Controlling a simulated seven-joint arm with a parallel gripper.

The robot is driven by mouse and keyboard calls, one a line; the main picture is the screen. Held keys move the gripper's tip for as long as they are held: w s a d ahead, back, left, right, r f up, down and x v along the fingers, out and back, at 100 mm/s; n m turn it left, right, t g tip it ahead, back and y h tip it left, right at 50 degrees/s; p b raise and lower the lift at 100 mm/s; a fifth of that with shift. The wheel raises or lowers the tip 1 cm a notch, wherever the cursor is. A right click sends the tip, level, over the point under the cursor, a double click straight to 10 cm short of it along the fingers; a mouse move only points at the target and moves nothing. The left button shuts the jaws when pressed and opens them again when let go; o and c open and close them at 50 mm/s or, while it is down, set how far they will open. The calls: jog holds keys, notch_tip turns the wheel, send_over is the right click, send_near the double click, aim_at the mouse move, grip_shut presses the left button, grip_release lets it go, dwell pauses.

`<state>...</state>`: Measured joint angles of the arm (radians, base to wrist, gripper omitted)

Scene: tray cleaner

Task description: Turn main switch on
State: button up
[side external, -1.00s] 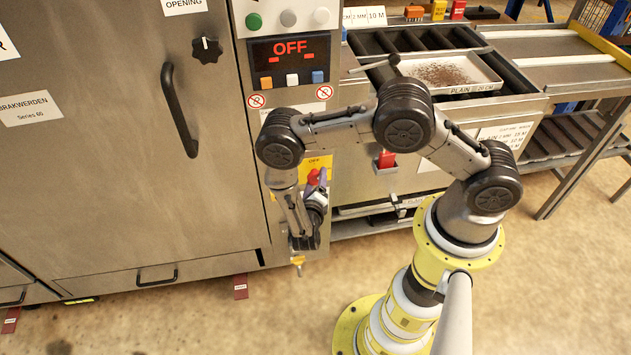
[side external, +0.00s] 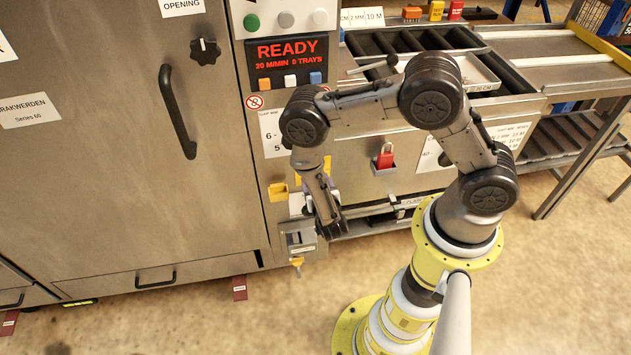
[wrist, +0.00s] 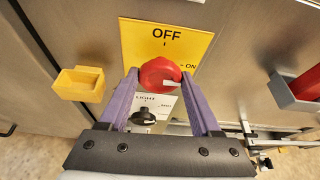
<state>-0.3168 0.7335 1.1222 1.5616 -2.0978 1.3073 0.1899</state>
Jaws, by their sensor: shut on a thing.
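The main switch is a red round knob (wrist: 160,74) on a yellow plate (wrist: 165,40) marked OFF at the top and ON at the right. Its white mark points right, towards ON. My gripper (wrist: 160,77) has its two purple fingers on either side of the knob and is shut on it. In the side view my arm hides the knob and most of the plate. The machine display (side external: 290,60) reads READY, 20 M/MIN, 0 TRAYS in red.
A small yellow holder (wrist: 80,83) is left of the plate, and a black knob (wrist: 143,117) sits below the red one. A large door with a black handle (side external: 178,112) stands at the left.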

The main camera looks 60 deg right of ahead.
jog(key=shift+m, duration=0.3)
dwell(0.4)
jog(key=o, duration=1.3)
jog(key=shift+o, duration=0.2)
jog(key=v, duration=1.3)
jog(key=shift+s+a+r, duration=0.15)
jog(key=shift+s+r, duration=0.05)
jog(key=shift+s, duration=0.2)
